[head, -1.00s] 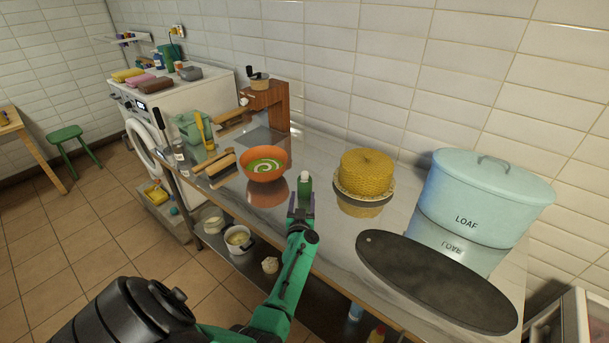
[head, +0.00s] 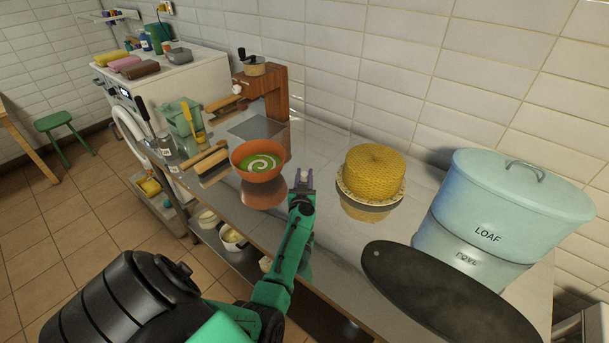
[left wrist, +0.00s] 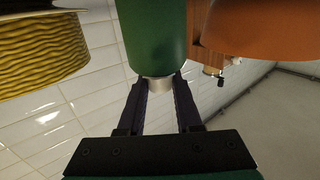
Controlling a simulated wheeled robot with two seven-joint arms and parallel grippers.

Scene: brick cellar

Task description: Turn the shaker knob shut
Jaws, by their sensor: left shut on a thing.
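The green shaker (left wrist: 156,35) fills the top middle of the left wrist view, where the scene appears upside down. Its pale grey knob (left wrist: 159,90) sits between the two dark fingertips of my left gripper (left wrist: 160,97). The fingers are shut on the knob. In the head view my left gripper (head: 304,183) is over the steel counter, between the orange bowl and the yellow cake, with a pale bit of the knob showing between its fingers. The shaker's body is hidden there behind the gripper and arm. My right gripper is not in view.
An orange bowl (head: 258,188) of green soup stands close left of the gripper. A yellow cake (head: 374,172) stands to the right. A dark oval board (head: 440,295) and a blue LOAF bin (head: 500,205) are farther right. A wooden-handled brush (head: 205,161) lies left.

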